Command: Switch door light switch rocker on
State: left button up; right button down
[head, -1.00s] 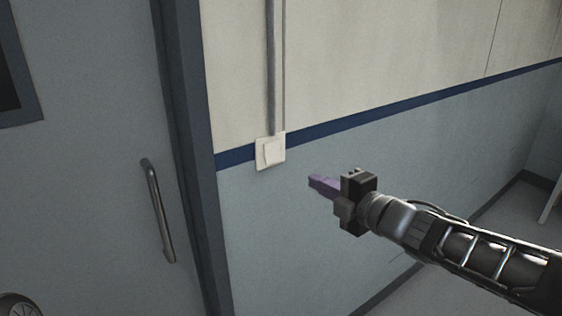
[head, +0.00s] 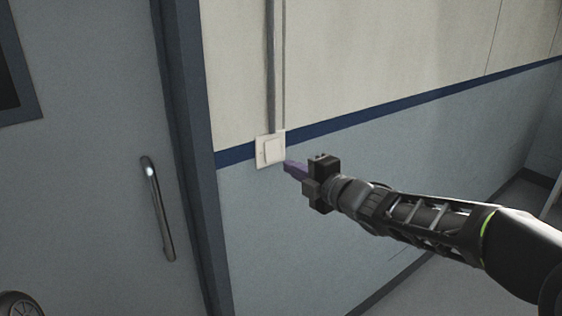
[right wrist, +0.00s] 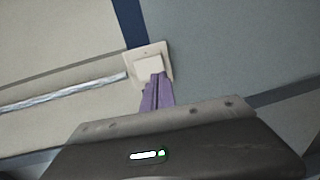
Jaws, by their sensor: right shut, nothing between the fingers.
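The light switch (head: 270,150) is a cream plate with a raised rocker, mounted on the wall beside the door frame at the lower end of a conduit. My right gripper (head: 290,166) is shut and empty, its purple fingers pointing at the lower right side of the switch. In the right wrist view the fingertips (right wrist: 157,78) overlap the lower part of the rocker (right wrist: 149,68) and cover some of it. I cannot tell whether they touch it. My left gripper is not in view.
A grey door (head: 90,180) with a vertical metal handle (head: 158,208) stands at the left, inside a dark frame (head: 185,150). A metal conduit (head: 271,70) runs up the wall from the switch. The wall (head: 400,160) to the right is bare, with a blue stripe.

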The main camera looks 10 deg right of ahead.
aim_at(274, 158)
jog(key=p+x, duration=0.1)
jog(key=x, duration=0.4)
jog(key=f+b, duration=0.1)
jog(key=b, duration=0.2)
jog(key=shift+w, duration=0.2)
jog(key=shift+r+p, duration=0.45)
